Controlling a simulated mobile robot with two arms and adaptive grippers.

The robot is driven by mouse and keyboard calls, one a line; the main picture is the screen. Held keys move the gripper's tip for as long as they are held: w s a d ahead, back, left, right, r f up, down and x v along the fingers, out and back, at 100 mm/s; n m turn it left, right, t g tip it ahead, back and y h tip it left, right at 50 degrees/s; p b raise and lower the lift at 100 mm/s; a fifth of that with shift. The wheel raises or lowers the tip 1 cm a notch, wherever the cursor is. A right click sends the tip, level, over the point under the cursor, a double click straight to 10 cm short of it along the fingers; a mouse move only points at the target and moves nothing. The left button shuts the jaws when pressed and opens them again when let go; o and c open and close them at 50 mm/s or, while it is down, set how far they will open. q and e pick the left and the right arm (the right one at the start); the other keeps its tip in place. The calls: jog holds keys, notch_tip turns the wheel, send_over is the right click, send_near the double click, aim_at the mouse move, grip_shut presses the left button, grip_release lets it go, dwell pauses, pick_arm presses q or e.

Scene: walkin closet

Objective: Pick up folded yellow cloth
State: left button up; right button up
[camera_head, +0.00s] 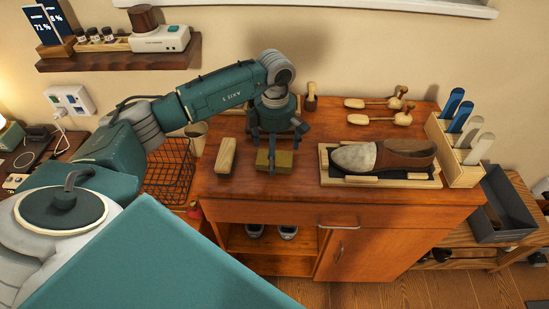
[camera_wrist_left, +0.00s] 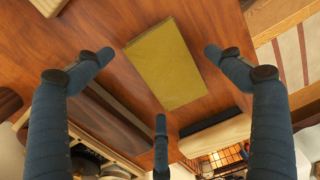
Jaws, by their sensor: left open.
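The folded yellow cloth (camera_head: 283,161) is a small, flat olive-yellow rectangle. It lies near the front edge of the wooden cabinet top, left of the shoe tray. My left gripper (camera_head: 273,150) points down directly above it, with the fingers covering part of the cloth in the head view. In the left wrist view the cloth (camera_wrist_left: 166,65) lies turned at an angle between the spread fingers of my open left gripper (camera_wrist_left: 160,75). No finger is closed on it. My right gripper is not in view.
A wooden block (camera_head: 226,155) lies just left of the cloth. A tray (camera_head: 381,182) holding a brown shoe (camera_head: 395,157) stands to the right. Wooden-handled tools (camera_head: 380,119) lie behind it, and a holder (camera_head: 455,150) with blue and grey pieces stands at the right end. A wire basket (camera_head: 168,172) is left of the cabinet.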

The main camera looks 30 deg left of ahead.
pick_arm(q)
jog(key=shift+c, duration=1)
jog(key=c, duration=0.8)
jog(key=shift+c, duration=0.2)
jog(key=shift+r, duration=0.15)
